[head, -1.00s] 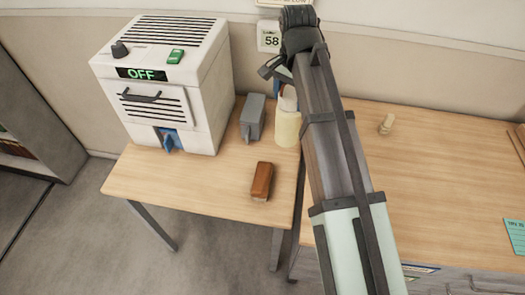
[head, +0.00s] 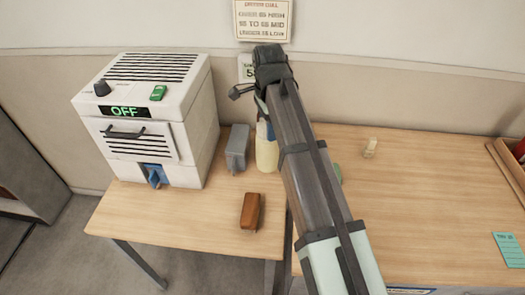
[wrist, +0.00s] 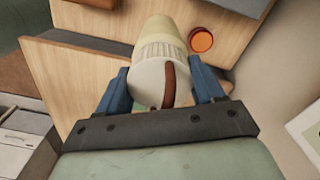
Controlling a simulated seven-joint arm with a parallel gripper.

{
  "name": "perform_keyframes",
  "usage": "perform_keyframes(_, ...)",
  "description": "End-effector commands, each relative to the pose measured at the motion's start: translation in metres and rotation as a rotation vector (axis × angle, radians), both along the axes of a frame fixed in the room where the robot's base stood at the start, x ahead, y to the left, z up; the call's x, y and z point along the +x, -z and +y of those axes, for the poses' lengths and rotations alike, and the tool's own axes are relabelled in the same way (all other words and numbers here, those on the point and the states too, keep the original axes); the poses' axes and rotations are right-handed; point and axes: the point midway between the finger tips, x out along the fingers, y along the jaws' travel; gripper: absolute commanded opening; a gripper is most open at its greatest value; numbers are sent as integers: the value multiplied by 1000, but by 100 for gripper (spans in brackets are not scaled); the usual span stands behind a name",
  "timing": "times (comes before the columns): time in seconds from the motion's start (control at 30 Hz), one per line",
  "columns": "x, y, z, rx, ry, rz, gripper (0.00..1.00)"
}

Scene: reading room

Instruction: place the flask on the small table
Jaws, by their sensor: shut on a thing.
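The flask (head: 266,156) is a pale yellow cylinder. In the wrist view the flask (wrist: 160,45) shows a whitish lid with a dark brown strip across it. My gripper (wrist: 165,85) is shut on it, with a blue finger on each side of the lid end. In the head view my arm partly hides the gripper and flask. The flask appears over the right back part of the smaller wooden table (head: 185,220); I cannot tell whether its base touches the top.
A white machine (head: 150,120) reading OFF stands on the smaller table's left. A grey box (head: 237,149) is just left of the flask, and a brown block (head: 250,211) lies in front. A larger desk (head: 430,210) adjoins at right. The smaller table's front left is clear.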

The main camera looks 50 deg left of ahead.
Motion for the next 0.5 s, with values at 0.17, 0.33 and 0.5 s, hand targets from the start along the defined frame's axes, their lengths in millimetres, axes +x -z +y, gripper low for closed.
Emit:
perform_keyframes(0.17, 0, 28, -1, -1, -1, 0, 5)
perform_keyframes(0.33, 0, 39, 0, 0, -2, 0, 5)
perform_keyframes(0.5, 0, 57, -1, -1, -2, 0, 5)
